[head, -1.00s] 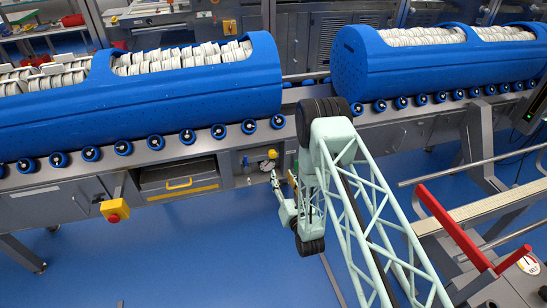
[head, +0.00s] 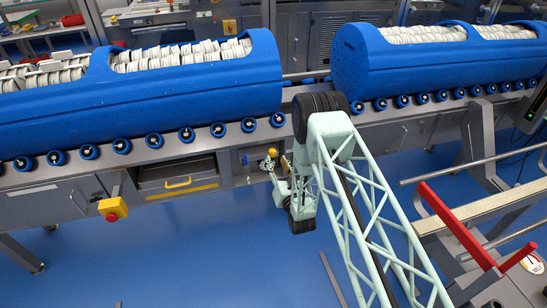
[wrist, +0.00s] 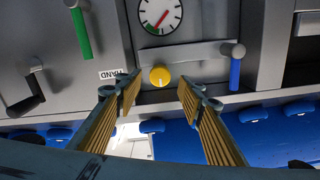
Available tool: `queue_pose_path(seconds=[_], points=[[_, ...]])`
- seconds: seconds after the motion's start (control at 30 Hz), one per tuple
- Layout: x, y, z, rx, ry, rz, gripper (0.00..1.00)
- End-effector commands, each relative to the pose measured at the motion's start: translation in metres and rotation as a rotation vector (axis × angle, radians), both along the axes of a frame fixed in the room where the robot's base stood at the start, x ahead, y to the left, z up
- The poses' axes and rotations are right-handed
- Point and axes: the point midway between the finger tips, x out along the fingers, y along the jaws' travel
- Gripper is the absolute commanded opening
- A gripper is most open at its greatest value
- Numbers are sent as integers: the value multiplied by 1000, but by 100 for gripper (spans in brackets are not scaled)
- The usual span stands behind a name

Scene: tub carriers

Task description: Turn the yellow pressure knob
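The yellow pressure knob (wrist: 160,76) is round and sits on the grey panel, below a white gauge (wrist: 160,14) with a red needle. In the wrist view my gripper (wrist: 159,88) is open, one finger on each side of the knob in the picture, with gaps to both. The fingertips appear close to the panel; I cannot tell whether they reach around the knob.
A blue lever (wrist: 235,68) stands right of the knob, a green lever (wrist: 80,32) and a black crank (wrist: 27,94) left of it. In the head view, an emergency stop box (head: 112,209) and a drawer (head: 178,181) lie left; two blue tubs (head: 130,108) (head: 370,65) lie above.

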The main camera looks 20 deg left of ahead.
Motion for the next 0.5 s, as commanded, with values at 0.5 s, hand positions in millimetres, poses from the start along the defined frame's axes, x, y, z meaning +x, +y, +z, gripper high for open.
queue_pose_path(seconds=[0.5], points=[[37, 30, -1, -1, 0, 0, 36]])
